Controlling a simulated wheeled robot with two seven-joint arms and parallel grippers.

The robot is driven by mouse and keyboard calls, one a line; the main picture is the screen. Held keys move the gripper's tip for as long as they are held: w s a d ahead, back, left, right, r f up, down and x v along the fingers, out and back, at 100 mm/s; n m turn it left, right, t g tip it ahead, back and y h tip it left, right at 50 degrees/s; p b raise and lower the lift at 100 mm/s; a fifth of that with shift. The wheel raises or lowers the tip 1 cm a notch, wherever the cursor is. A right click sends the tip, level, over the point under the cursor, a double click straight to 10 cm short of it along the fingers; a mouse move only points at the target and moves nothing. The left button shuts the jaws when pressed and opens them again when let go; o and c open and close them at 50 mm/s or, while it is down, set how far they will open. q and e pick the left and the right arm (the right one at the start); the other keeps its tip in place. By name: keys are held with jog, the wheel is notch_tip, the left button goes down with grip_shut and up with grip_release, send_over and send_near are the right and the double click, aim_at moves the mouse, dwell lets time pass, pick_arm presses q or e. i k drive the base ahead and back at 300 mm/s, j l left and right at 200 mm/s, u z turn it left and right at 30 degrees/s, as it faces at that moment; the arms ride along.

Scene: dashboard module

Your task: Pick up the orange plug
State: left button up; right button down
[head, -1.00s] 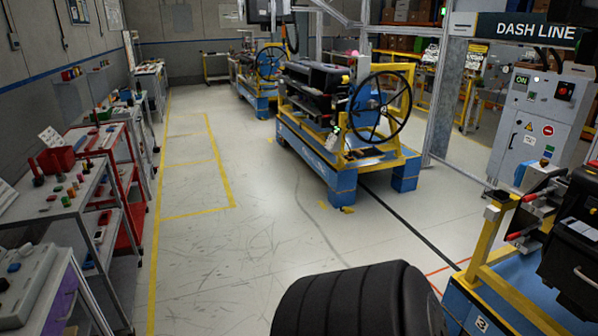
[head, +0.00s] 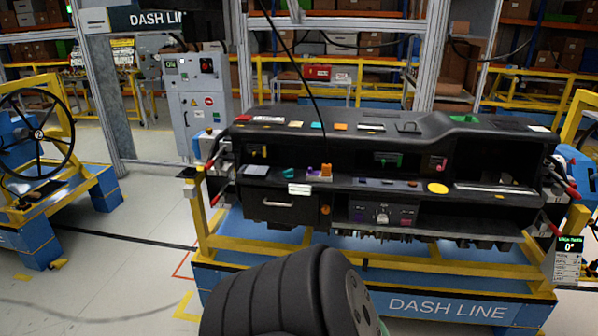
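A black dashboard module (head: 400,150) sits on a blue and yellow stand in the middle of the head view. A small orange block (head: 326,170) stands on its shelf, left of centre, beside a purple piece (head: 313,172). A flat orange piece (head: 341,127) lies on the top surface. A small round orange part (head: 325,210) shows on the front, right of the drawer-like panel. They are too small to tell which is the orange plug. Neither gripper is in view.
The stand's yellow frame (head: 240,244) and blue base (head: 375,290) lie in front of the module. Red-handled clamps (head: 212,160) flank its ends. A grey control cabinet (head: 198,105) stands behind left. A black cable (head: 312,85) hangs down to the module. Free floor (head: 110,275) lies at left.

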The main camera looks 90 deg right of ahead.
aim_at(326, 168)
jog(key=z, duration=2.95)
